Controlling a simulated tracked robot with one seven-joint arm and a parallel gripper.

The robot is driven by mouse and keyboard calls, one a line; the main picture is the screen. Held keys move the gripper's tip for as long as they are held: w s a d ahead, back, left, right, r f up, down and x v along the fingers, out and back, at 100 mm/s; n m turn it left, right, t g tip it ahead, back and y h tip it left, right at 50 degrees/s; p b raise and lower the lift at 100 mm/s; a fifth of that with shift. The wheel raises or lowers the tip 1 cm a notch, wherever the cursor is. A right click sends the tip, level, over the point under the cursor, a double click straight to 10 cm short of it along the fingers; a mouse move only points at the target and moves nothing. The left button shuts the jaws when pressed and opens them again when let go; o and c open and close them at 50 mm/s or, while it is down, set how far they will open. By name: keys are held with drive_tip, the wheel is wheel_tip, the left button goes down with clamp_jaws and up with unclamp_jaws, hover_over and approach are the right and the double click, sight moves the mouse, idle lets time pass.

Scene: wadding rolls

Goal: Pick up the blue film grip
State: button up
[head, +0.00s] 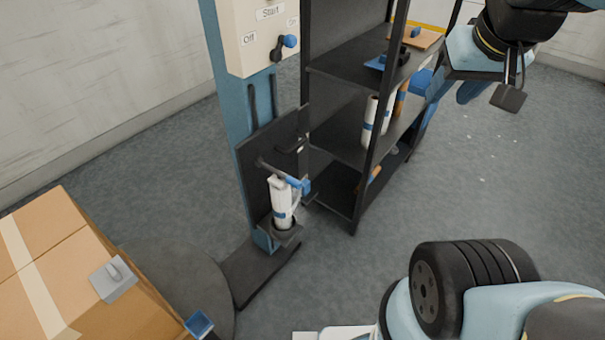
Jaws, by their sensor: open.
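Several blue pieces show in the head view, and I cannot tell for certain which is the film grip. A flat blue piece with a dark raised part (377,64) lies on the rack's upper shelf. A small blue piece (304,186) sits beside the white roll (281,203) on the stand. A blue square-ended piece (200,323) shows at the carton's lower right edge.
The black rack (338,206) holds white rolls (376,122) and an orange-brown plate (428,39). Left of it stands a switch box (257,30) on a blue post.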

drive_tip(key=shift+d, duration=0.2)
drive_tip(key=o, duration=0.3)
drive_tip(key=shift+w+d, duration=0.15)
drive_tip(key=shift+w, duration=0.3)
drive_tip(key=o, duration=0.3)
drive_tip(key=shift+n+t+h, duration=0.4)
drive_tip(key=shift+n+t, duration=0.1)
drive_tip(key=shift+t, duration=0.2)
drive_tip(key=w, duration=0.4)
drive_tip(key=w+d+f, duration=0.1)
drive_tip(key=w, duration=0.3)
drive_tip(key=w+f, duration=0.1)
drive_tip(key=w, duration=0.3)
drive_tip(key=shift+w+d, duration=0.1)
drive_tip(key=shift+d, duration=0.1)
drive_tip(key=shift+o, duration=0.2)
drive_tip(key=w+a+f+n+t+y, duration=0.1)
drive_tip(key=w+f+n+t, duration=0.15)
drive_tip(key=w+f, duration=0.85)
drive_tip(key=w+a+f+n+t+y, duration=0.1)
drive_tip(key=w+f+n, duration=0.2)
drive_tip(key=w+f, duration=0.75)
drive_tip(key=n+y, duration=0.4)
drive_tip(key=y, duration=0.8)
approach(308, 185)
drive_tip(key=shift+t, duration=0.25)
drive_tip(key=shift+x, duration=5.8)
